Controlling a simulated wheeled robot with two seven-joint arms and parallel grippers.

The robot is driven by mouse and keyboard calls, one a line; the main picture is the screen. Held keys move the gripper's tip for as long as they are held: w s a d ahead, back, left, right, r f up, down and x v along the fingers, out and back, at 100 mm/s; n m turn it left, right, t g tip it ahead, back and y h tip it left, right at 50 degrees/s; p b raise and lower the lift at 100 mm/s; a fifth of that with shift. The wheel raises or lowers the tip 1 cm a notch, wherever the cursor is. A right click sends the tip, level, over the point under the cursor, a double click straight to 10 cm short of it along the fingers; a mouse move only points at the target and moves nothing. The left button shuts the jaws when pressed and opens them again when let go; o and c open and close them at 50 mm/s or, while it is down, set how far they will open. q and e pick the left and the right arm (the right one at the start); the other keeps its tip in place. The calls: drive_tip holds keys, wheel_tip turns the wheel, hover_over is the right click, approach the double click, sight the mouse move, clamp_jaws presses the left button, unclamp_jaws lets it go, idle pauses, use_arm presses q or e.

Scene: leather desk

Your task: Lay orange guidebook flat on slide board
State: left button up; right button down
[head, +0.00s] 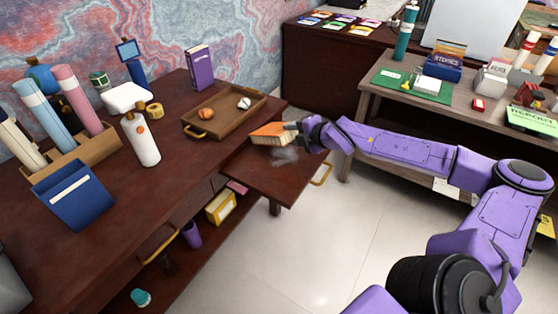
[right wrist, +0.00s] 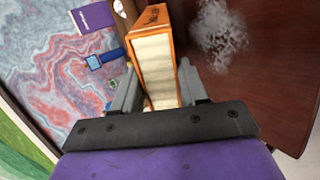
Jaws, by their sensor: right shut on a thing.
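The orange guidebook (head: 268,130) is in my right gripper (head: 291,131). It is over the back left part of the dark red-brown slide board (head: 283,180), by the desk edge. Its orange cover faces up and its pale page edges face the front; it looks slightly tilted. I cannot tell whether it touches the board. In the right wrist view the guidebook (right wrist: 153,62) stands between the two fingers of the right gripper (right wrist: 160,88), with the board (right wrist: 270,60) to its right. My left gripper is not in view.
A wooden tray (head: 213,128) with an orange ball and a whitish one sits on the desk just left. A purple book (head: 200,68) stands behind. A white bottle (head: 141,138) and blue box (head: 72,192) stand left. A pale smudge (head: 286,157) marks the board; its front is clear.

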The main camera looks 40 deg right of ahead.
drive_tip(key=shift+f+b, duration=0.45)
drive_tip(key=shift+f, duration=0.45)
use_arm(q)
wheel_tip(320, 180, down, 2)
use_arm(e)
drive_tip(key=shift+r, duration=0.1)
drive_tip(key=c, duration=0.8)
unclamp_jaws()
drive_tip(key=shift+o, duration=0.2)
use_arm(q)
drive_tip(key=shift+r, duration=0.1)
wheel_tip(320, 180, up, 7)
drive_tip(key=p, duration=0.7)
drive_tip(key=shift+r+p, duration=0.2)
drive_tip(key=shift+p, duration=0.15)
use_arm(e)
drive_tip(key=v, duration=0.8)
